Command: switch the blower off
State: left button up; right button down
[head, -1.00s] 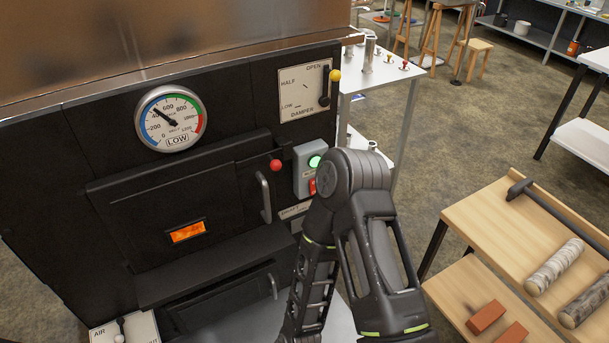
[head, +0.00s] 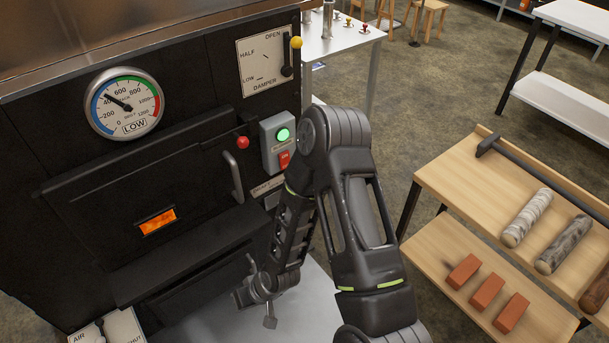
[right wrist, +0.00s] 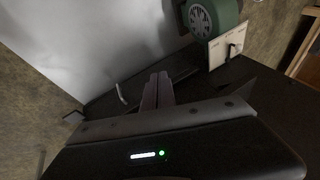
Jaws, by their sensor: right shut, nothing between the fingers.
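A grey switch box (head: 278,143) is on the right side of the black furnace front in the head view. It has a lit green button (head: 282,134) above a red rocker switch (head: 284,159). The plate below it is partly hidden by my right arm. My right gripper (head: 242,296) is low in front of the furnace, well below the box and apart from it. In the right wrist view its fingers (right wrist: 157,90) are together and empty. A green round housing (right wrist: 200,17), seemingly the blower, is at the top there. My left gripper is out of view.
A damper plate (head: 266,62) with a yellow-knobbed lever is above the box. A door handle (head: 234,176) and red knob (head: 242,142) are left of it. An air plate (head: 110,330) is low left. A wooden bench (head: 440,180) with logs and bricks stands right.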

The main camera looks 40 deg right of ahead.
jog(key=w+d+r+t+h+b, duration=0.1)
jog(key=w+d+t+b, duration=0.15)
jog(key=w+d, duration=0.85)
jog(key=w+d+r+t+h+b, duration=0.1)
jog(key=w+d+r+t, duration=0.1)
jog(key=d, duration=0.6)
jog(key=w+d+r+n+t+h, duration=0.1)
jog(key=w+d+r, duration=0.2)
jog(key=d+r, duration=0.2)
jog(key=w+d+r+n+t+h+b, duration=0.1)
jog(key=w+d+r+t, duration=0.1)
jog(key=d, duration=0.9)
jog(key=shift+w+d+r+t+b, duration=0.3)
jog(key=shift+w+r, duration=0.3)
jog(key=shift+r, duration=0.3)
